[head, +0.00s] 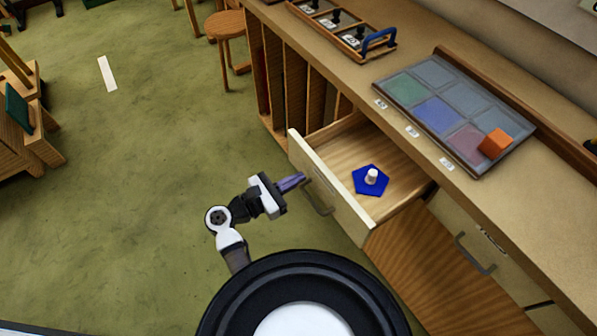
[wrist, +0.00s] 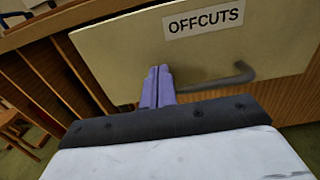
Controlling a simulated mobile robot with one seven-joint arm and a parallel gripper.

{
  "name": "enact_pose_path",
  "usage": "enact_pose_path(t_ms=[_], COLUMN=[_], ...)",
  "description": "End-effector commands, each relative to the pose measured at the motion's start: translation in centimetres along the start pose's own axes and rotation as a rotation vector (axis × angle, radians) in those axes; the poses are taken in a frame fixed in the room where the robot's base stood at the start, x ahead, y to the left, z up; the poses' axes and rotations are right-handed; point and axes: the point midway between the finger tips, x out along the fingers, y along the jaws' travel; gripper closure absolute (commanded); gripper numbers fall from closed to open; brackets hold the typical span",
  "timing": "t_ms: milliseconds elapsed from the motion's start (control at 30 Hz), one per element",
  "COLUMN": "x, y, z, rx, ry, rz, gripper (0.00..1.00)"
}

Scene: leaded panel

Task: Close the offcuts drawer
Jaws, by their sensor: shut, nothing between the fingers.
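The offcuts drawer (head: 335,190) is pulled out from the bench in the head view. Its front, labelled OFFCUTS, also shows in the wrist view (wrist: 275,45). A grey bar handle (wrist: 225,79) is on the front. Inside the drawer lies a blue pentagon piece (head: 361,185) with a white knob (head: 371,176) on it. My gripper (head: 302,180) is shut and empty, its purple fingers pointing at the drawer front beside the handle. In the wrist view the fingertips (wrist: 158,70) overlap the front just left of the handle; I cannot tell whether they touch it.
The bench top (head: 440,185) carries a leaded glass panel (head: 436,97) with an orange block (head: 495,143) on it, and a rack (head: 343,28) at the back. A closed drawer (head: 462,232) is to the right. A wooden stool (head: 226,25) stands behind. The green floor at left is mostly clear.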

Motion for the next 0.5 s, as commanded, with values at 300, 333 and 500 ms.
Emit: enact_pose_path(t_ms=[300,333,500], x=[1.34,1.34,1.32], y=[0.02,0.02,0.02], z=[0.00,-0.01,0.00], rx=[0.002,0.002,0.002], ry=[-0.001,-0.001,-0.001], rz=[0.000,0.000,0.000], gripper=[1.00,1.00,1.00])
